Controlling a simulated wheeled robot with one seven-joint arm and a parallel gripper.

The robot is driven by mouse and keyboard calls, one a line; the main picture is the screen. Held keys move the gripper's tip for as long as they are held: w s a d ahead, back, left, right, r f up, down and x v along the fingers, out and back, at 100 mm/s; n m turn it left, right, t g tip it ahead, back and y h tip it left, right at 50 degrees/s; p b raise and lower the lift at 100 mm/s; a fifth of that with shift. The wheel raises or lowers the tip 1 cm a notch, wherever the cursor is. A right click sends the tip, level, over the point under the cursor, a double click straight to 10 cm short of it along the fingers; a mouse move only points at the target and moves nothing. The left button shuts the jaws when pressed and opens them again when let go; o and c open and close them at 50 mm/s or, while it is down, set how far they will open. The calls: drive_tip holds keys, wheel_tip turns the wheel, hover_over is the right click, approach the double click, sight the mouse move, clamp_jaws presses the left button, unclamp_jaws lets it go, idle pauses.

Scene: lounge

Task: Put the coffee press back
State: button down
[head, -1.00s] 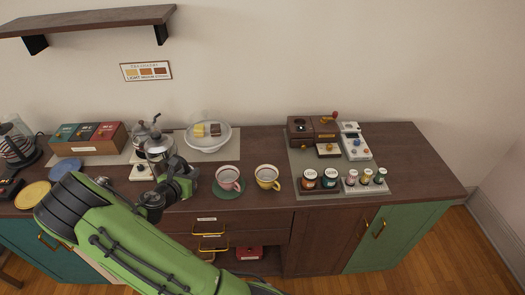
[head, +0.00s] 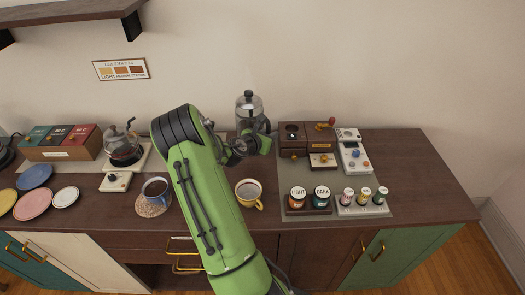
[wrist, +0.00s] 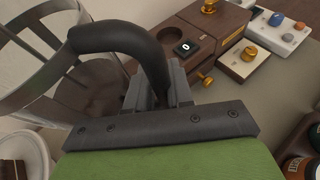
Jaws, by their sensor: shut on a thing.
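The coffee press (head: 249,109) is a glass and metal jug with a dark knobbed lid. It is upright toward the back of the counter, left of the wooden grinder box. My gripper (head: 264,142) is shut on its black handle. In the wrist view the handle (wrist: 110,38) curves into my jaws (wrist: 160,88), and the press's metal frame (wrist: 40,60) fills the left. My arm and gripper cover the press's lower part in the head view, so I cannot tell whether its base touches the counter.
The wooden grinder box (head: 305,140) and a white device (head: 353,155) stand just right of the press. Labelled jars (head: 321,195) are in front of them. A yellow cup (head: 249,193) is near the front edge. A kettle (head: 123,146) and dark-filled cup (head: 155,189) are left.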

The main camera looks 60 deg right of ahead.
wheel_tip(320, 180, down, 8)
drive_tip(key=shift+r+b, duration=0.1)
drive_tip(key=shift+b, duration=0.6)
drive_tip(key=c, duration=1)
unclamp_jaws()
drive_tip(key=shift+a+r, duration=0.1)
drive_tip(key=shift+r, duration=0.05)
drive_tip(key=v, duration=1.2)
drive_tip(key=shift+p, duration=0.3)
